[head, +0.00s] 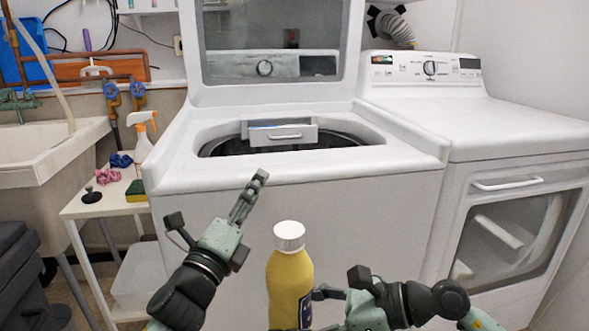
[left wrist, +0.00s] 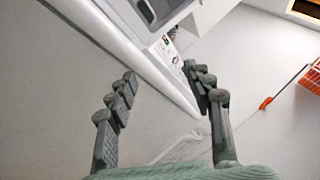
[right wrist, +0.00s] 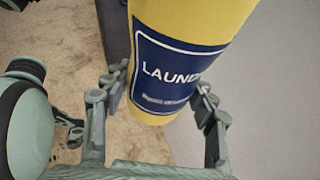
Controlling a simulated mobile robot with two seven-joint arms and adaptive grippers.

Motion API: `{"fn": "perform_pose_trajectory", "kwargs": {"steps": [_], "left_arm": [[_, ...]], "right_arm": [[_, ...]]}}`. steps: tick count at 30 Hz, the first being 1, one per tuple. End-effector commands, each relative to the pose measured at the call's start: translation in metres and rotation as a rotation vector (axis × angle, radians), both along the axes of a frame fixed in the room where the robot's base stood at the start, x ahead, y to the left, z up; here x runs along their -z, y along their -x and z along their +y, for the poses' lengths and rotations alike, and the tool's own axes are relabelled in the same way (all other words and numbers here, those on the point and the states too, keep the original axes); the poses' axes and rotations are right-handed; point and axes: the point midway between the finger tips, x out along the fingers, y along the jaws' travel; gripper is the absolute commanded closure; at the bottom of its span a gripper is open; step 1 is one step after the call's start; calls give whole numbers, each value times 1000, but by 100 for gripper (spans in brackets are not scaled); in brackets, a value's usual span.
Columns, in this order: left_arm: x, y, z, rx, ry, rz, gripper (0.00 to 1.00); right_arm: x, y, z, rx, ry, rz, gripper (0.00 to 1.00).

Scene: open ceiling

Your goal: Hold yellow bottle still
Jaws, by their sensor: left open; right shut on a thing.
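The yellow bottle (head: 289,282) with a white cap stands upright at the lower middle of the head view, in front of the washer. Its blue label reading "LAUND" shows in the right wrist view, where the bottle (right wrist: 190,22) fills the upper middle. My right gripper (head: 330,294) is shut on the bottle from the right side; its fingers (right wrist: 160,88) sit on both sides of the label. My left gripper (head: 250,196) is raised to the left of the bottle, apart from it. Its fingers (left wrist: 160,85) are spread and empty.
An open top-load washer (head: 300,185) with a pulled-out drawer (head: 283,135) stands ahead; a dryer (head: 500,130) stands to its right. A white side table (head: 88,210) with a spray bottle (head: 142,140) and sponge (head: 136,190) is left, beside a sink (head: 40,160).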

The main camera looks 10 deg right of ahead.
Motion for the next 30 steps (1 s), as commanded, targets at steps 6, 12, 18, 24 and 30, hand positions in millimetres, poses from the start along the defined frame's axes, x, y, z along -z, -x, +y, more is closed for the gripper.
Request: {"fn": "perform_pose_trajectory", "kwargs": {"steps": [6,12,18,24,30], "left_arm": [[-92,24,-62,145,-169,-330,49],[-160,69,-118,271,-354,-678,49],[-206,138,-173,403,-593,-1118,49],[-185,208,-220,633,-891,-1630,49],[-125,231,-215,964,-1215,-2103,49]], "right_arm": [[-2,0,0,1,-2,-2,100],[-2,0,0,1,-2,-2,100],[-2,0,0,1,-2,-2,100],[-2,0,0,1,-2,-2,100],[-2,0,0,1,-2,-2,100]]}}
